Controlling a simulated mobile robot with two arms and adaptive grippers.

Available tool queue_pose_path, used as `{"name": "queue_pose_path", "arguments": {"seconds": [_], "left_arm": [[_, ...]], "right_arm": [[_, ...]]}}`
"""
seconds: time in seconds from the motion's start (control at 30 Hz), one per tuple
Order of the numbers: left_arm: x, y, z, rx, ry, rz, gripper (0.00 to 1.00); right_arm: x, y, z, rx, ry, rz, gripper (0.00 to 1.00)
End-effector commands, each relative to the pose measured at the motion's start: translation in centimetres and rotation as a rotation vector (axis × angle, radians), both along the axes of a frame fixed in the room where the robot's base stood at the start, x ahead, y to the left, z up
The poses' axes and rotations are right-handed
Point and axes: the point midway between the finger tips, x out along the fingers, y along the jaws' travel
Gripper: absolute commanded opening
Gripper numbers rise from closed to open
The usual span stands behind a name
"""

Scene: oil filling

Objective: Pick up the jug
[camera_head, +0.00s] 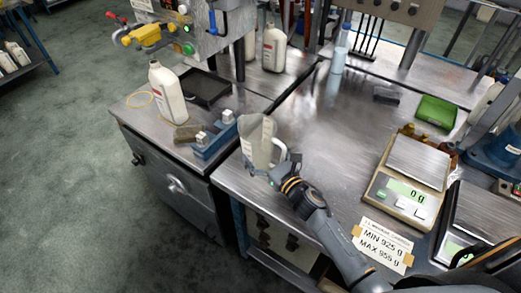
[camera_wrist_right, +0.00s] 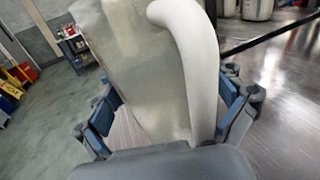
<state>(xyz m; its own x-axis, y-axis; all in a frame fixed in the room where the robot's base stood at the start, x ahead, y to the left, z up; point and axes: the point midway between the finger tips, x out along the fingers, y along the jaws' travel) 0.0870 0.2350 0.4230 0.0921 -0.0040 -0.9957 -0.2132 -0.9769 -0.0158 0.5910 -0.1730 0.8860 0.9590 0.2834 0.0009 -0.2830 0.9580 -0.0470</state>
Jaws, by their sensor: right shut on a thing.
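The jug (camera_head: 255,140) is a pale, translucent measuring jug with a handle, at the front left corner of the steel workbench in the head view. My right gripper (camera_head: 281,172) is at the handle side of the jug and shut on it. In the right wrist view the jug (camera_wrist_right: 135,70), with its white handle (camera_wrist_right: 195,60), fills the space between the blue-padded fingers of my right gripper (camera_wrist_right: 170,112). I cannot tell whether the jug's base touches the bench. My left gripper is not in view.
A scale (camera_head: 410,180) reading 0 g stands right of my right arm, near a card marked MIN 925 g, MAX 955 g (camera_head: 383,246). A blue fixture (camera_head: 213,135) is close left of the jug. White bottles (camera_head: 168,95) stand behind. The bench middle is clear.

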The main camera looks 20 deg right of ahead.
Motion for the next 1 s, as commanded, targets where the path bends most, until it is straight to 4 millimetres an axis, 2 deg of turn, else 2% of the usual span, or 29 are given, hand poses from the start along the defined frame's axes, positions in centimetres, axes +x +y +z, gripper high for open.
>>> {"name": "queue_pose_path", "arguments": {"seconds": [0.27, 0.47, 0.7, 0.8, 1.0], "left_arm": [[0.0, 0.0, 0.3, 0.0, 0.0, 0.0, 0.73], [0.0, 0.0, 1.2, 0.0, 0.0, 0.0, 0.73], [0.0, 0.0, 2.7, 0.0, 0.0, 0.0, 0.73], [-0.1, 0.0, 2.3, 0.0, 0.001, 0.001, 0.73], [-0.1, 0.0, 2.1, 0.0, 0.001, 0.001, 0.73]], "right_arm": [[0.0, -0.1, 0.7, -0.004, -0.001, 0.0, 0.6], [-0.2, 0.1, 3.8, -0.005, -0.004, 0.003, 0.6], [-4.7, 2.2, 9.5, -0.004, -0.003, 0.006, 0.6], [-7.1, 3.4, 10.1, 0.002, 0.002, 0.005, 0.6], [-10.6, 5.0, 11.9, 0.002, 0.002, 0.002, 0.6]]}}
